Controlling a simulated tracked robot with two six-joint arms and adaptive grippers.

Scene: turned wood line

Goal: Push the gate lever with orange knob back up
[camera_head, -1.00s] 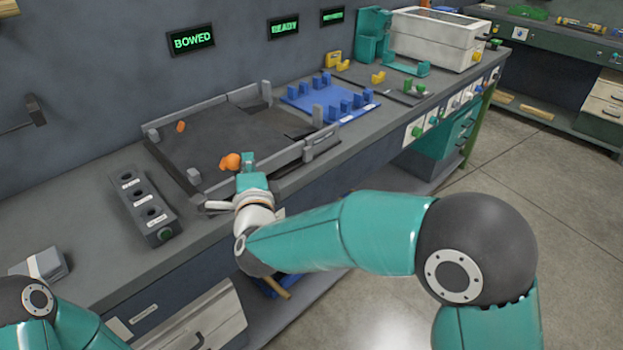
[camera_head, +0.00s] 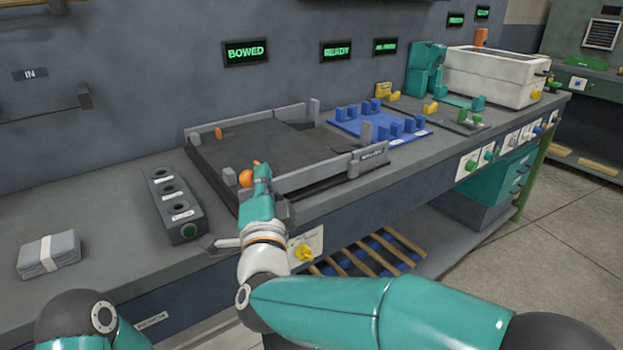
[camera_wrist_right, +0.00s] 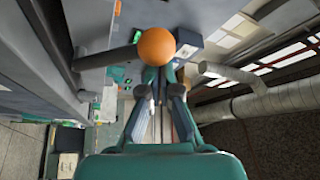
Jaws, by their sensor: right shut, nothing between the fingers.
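The orange knob (camera_head: 246,178) of the gate lever is at the front left corner of the dark tray, just left of my right gripper's tip. In the right wrist view the orange knob (camera_wrist_right: 156,47) is right at the fingertips, with a dark lever bar (camera_wrist_right: 105,58) running left from it. My right gripper (camera_head: 260,178) is shut and empty, its tip against or very near the knob; contact is hard to tell. It also shows in the right wrist view (camera_wrist_right: 155,75). Of my left arm only a teal and dark link shows at the bottom left; its gripper is out of view.
The dark tray (camera_head: 270,155) has low grey rails and a smaller orange piece (camera_head: 218,133) at its back left. A button box (camera_head: 172,205) stands left of it, a blue fixture (camera_head: 375,125) right. A yellow knob (camera_head: 303,252) is on the bench front below my right wrist.

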